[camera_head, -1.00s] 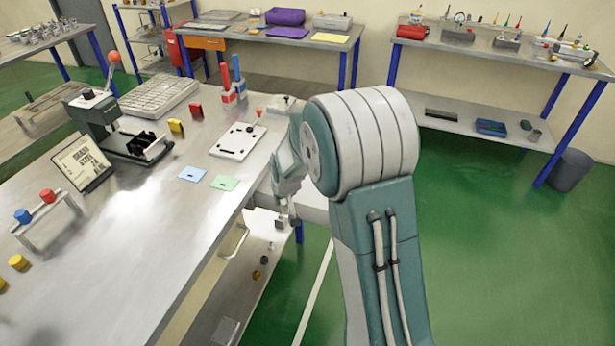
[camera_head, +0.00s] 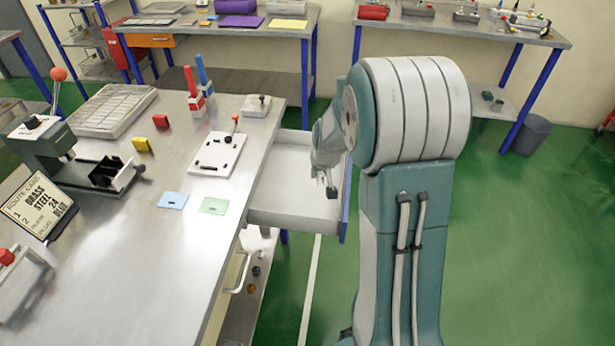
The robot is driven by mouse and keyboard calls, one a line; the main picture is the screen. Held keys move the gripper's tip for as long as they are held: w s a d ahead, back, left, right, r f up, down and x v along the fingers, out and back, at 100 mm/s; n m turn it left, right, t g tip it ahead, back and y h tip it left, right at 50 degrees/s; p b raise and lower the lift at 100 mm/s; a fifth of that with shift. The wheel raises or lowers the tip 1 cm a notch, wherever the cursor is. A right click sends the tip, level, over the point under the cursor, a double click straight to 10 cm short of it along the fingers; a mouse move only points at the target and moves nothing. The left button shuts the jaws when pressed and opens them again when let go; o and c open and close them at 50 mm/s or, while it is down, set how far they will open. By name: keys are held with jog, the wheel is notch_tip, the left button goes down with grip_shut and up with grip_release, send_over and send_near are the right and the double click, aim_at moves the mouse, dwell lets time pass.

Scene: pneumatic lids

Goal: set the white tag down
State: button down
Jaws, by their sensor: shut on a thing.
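My gripper (camera_head: 329,190) points down over the right part of an open white drawer (camera_head: 285,211) at the right side of the bench. It is shut on the white tag, but the tag is too small and pale to make out against the drawer. My forearm and wrist hide part of the drawer's far right side. I cannot tell whether the tag touches the drawer floor. A blue card (camera_head: 172,201) and a green card (camera_head: 215,205) lie flat on the bench left of the drawer.
A white plate with dark pegs (camera_head: 216,154) lies behind the cards. A green press (camera_head: 70,155) and a lettered sign (camera_head: 39,205) stand at the left. A small grey box (camera_head: 256,106) sits by the bench's far right corner.

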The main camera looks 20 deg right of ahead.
jog(key=w+d+f, duration=0.1)
jog(key=w+f, duration=0.1)
jog(key=w, duration=0.2)
send_over(313, 181)
jog(key=s, duration=0.2)
notch_tip(313, 181, down, 5)
jog(key=shift+r, duration=0.15)
jog(key=shift+w+a+f, duration=0.25)
jog(key=shift+w+f, duration=0.05)
notch_tip(313, 181, down, 3)
jog(key=shift+w+f, duration=0.1)
jog(key=shift+f, duration=0.05)
jog(key=shift+d, duration=0.25)
jog(key=c, duration=0.6)
grip_release()
jog(key=shift+a, duration=0.2)
